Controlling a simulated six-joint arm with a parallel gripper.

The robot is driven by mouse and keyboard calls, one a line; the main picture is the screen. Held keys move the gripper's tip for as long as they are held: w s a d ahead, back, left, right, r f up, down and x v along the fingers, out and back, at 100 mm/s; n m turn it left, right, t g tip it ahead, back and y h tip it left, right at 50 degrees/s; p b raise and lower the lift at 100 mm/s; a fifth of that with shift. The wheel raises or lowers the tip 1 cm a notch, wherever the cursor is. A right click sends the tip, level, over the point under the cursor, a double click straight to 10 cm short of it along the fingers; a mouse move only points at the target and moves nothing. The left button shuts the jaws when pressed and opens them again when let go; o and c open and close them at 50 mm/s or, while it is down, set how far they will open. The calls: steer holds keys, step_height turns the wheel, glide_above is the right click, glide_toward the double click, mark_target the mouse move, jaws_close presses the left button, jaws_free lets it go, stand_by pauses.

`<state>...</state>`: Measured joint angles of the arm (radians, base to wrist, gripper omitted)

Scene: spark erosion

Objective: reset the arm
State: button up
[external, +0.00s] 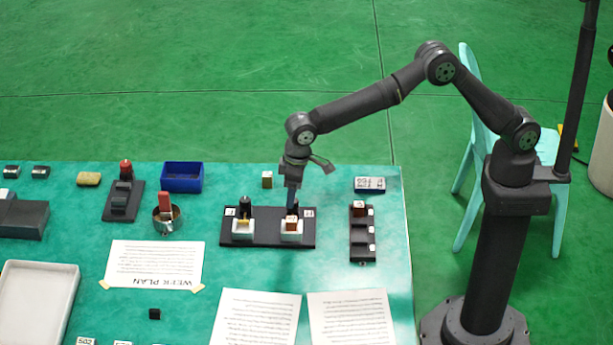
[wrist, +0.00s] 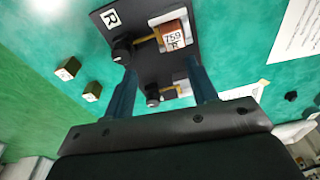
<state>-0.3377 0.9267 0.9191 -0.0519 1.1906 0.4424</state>
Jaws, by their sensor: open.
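My gripper (external: 291,205) points down over the right half of a black board (external: 266,234). In the wrist view its two dark blue fingers (wrist: 163,80) are spread apart with nothing held between them. A copper-coloured block (external: 292,222) sits in the board's right white tray, just below and in front of the fingers; in the wrist view this block (wrist: 173,34) has a label reading about 759 R. The left white tray (external: 243,236) holds no copper block that I can see. A dark post (external: 245,205) stands behind the left tray. The right post is partly hidden by my gripper.
A black slotted rack (external: 362,248) with a brown block stands right of the board. A small beige block (external: 267,179) and a blue labelled box (external: 369,184) lie behind. A blue bin (external: 182,177) and steel cup (external: 166,220) stand left. Air above the table is open.

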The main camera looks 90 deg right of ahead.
steer(key=s+d+m, duration=0.1)
steer(key=d+m, duration=0.4)
steer(key=d, duration=0.6)
steer(key=shift+s+r, duration=0.2)
steer(key=shift+s, duration=0.2)
steer(key=shift+a, duration=0.1)
stand_by(0.6)
